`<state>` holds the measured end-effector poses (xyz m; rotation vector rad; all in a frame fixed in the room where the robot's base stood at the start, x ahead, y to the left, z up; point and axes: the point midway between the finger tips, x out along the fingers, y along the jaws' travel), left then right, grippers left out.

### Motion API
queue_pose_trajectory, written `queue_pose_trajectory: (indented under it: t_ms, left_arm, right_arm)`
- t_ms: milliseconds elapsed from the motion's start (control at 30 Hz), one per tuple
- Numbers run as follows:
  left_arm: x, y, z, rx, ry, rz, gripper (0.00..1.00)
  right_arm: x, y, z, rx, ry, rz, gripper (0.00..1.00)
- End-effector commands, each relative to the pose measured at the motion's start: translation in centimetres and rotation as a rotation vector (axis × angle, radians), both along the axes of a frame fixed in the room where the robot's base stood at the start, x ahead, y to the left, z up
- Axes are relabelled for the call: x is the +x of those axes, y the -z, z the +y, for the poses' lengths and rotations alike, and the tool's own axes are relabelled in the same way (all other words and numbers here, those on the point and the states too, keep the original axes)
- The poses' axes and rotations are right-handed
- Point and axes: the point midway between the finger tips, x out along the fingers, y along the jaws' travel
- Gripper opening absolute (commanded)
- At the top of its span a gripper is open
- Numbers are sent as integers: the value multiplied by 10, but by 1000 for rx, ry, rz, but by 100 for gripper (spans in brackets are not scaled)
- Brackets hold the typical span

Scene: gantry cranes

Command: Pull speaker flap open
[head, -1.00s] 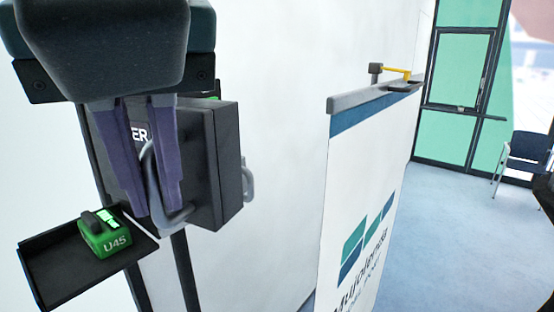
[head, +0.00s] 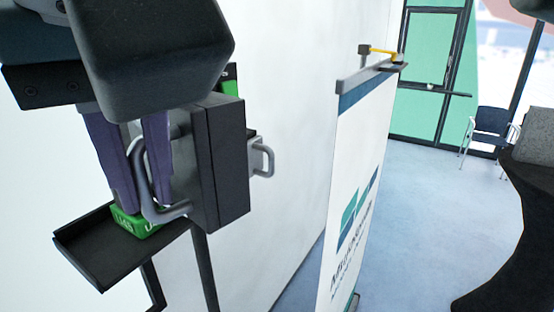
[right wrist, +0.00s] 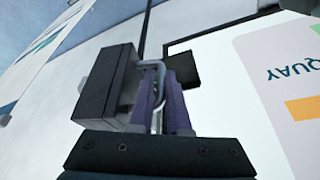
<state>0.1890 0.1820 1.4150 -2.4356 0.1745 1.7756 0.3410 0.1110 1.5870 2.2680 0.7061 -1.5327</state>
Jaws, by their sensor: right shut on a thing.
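The speaker flap (head: 222,165) shows as a thick black box-like panel beside the white wall. A bent grey handle (head: 143,182) stands on its left side. My right gripper (head: 148,200) is shut on this handle, with its two purple fingers either side of the bar. In the right wrist view the black panel (right wrist: 104,88) lies left of the fingers, and the grey handle (right wrist: 155,72) passes between them. I cannot tell how far the flap stands open. My left gripper is not in view.
A black shelf (head: 88,262) with a green block (head: 124,222) lies just below the fingers. A second grey handle (head: 263,158) is right of the panel. A banner stand (head: 352,200) stands to the right. Open blue floor (head: 425,200) and a chair (head: 488,130) lie beyond.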

Motion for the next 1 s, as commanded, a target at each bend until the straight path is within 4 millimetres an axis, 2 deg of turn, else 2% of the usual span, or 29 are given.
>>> queue_pose_trajectory:
  t_ms: [200,233,400,500,833,1000]
  left_arm:
    - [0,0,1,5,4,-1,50]
    - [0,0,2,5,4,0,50]
    - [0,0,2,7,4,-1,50]
    - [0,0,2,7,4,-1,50]
    - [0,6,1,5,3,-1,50]
    - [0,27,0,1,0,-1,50]
  right_arm:
    - [5,-1,-1,2,9,-13,0]
    - [5,-1,-1,2,9,-13,16]
    - [5,-1,-1,3,8,-12,35]
    - [5,-2,-1,4,8,-13,44]
    - [2,-7,-1,7,6,-14,44]
    - [-8,-31,-7,9,4,-16,44]
